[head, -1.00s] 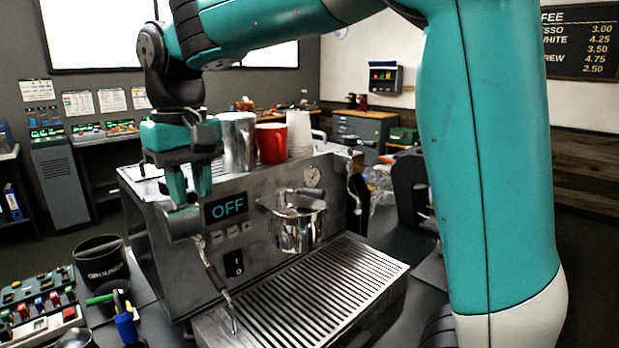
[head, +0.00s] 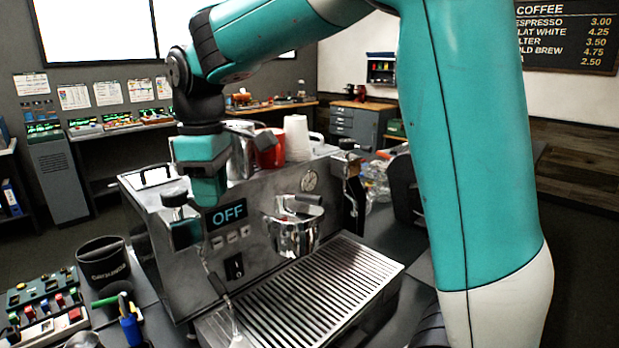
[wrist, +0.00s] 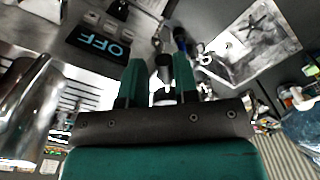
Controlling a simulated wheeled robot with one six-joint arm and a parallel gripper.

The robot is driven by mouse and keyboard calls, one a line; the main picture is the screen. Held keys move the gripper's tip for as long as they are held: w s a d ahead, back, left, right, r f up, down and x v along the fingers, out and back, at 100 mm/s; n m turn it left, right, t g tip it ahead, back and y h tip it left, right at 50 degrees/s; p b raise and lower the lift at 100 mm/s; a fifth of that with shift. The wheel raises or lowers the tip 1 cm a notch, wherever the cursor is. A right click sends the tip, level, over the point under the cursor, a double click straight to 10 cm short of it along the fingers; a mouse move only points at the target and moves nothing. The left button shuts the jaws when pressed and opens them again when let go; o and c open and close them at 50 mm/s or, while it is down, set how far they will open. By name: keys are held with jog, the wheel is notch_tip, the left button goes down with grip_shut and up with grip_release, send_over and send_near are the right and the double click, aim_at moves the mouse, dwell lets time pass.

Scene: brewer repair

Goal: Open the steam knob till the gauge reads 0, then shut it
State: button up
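The coffee machine (head: 255,215) is a steel box with a blue OFF display (head: 228,213). The steam knob (head: 174,196) looks like a dark piece at the front left corner, above the steam wand (head: 216,284). My gripper (head: 203,196) is right at it, pointing down, and partly covers that corner. In the wrist view, my gripper (wrist: 160,72) has its fingers apart, with a dark cylinder, probably the knob, between them. I cannot tell whether they touch it.
Cups and a red mug (head: 270,150) stand on top of the machine, close behind my gripper. A steel pitcher (head: 292,232) is at the front, above the drip tray (head: 310,290). A black bin (head: 104,262) and a button panel (head: 42,305) are at the left.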

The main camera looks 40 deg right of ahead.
jog(key=w+n+p, duration=0.1)
jog(key=n+p, duration=0.1)
jog(key=n, duration=0.1)
jog(key=w+d+n+p, duration=0.1)
jog(key=w+n+p, duration=0.1)
jog(key=n, duration=0.1)
jog(key=w+d+n+p, duration=0.1)
jog(key=n, duration=0.2)
jog(key=shift+w+d+p, duration=0.1)
jog(key=shift+w+p, duration=0.25)
jog(key=shift+p, duration=0.05)
dwell(6.7)
